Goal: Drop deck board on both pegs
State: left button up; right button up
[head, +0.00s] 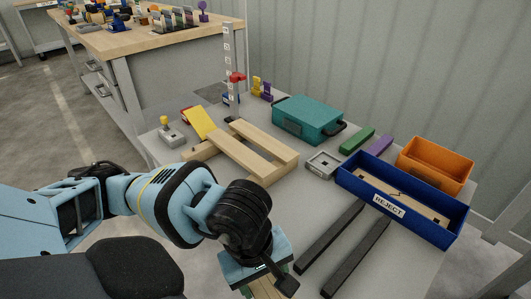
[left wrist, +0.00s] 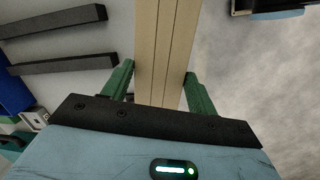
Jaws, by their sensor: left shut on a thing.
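A pale wooden deck board with lengthwise grooves fills the middle of the left wrist view (left wrist: 166,35). In the head view only a short piece of the board (head: 267,289) shows at the bottom edge, below my gripper. My left gripper (head: 256,272) is shut on it, with green fingers on both sides in the left wrist view (left wrist: 160,72). A pale wooden frame (head: 235,160) lies on the grey table, up and left of the gripper and apart from it. I cannot clearly make out the pegs. My right gripper is not in view.
Two dark bars (head: 330,238) lie right of the gripper. Behind them stand a blue REJECT bin (head: 440,229) holding a wooden piece, an orange bin (head: 432,168) and a teal case (head: 306,118). A yellow wedge (head: 199,123) touches or nears the frame.

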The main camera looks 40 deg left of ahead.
pick_arm(q)
jog(key=shift+w+a+r+m, duration=0.1)
jog(key=shift+w+r+m, duration=0.2)
jog(key=shift+w+m, duration=0.25)
jog(key=w+r+m+g, duration=0.2)
jog(key=w+r+m, duration=0.3)
jog(key=m, duration=0.7)
notch_tip(320, 180, up, 3)
jog(key=shift+w+a+f+m, duration=0.1)
jog(key=shift+w+a+m, duration=0.2)
jog(key=shift+a+m, duration=0.05)
jog(key=shift+a, duration=0.1)
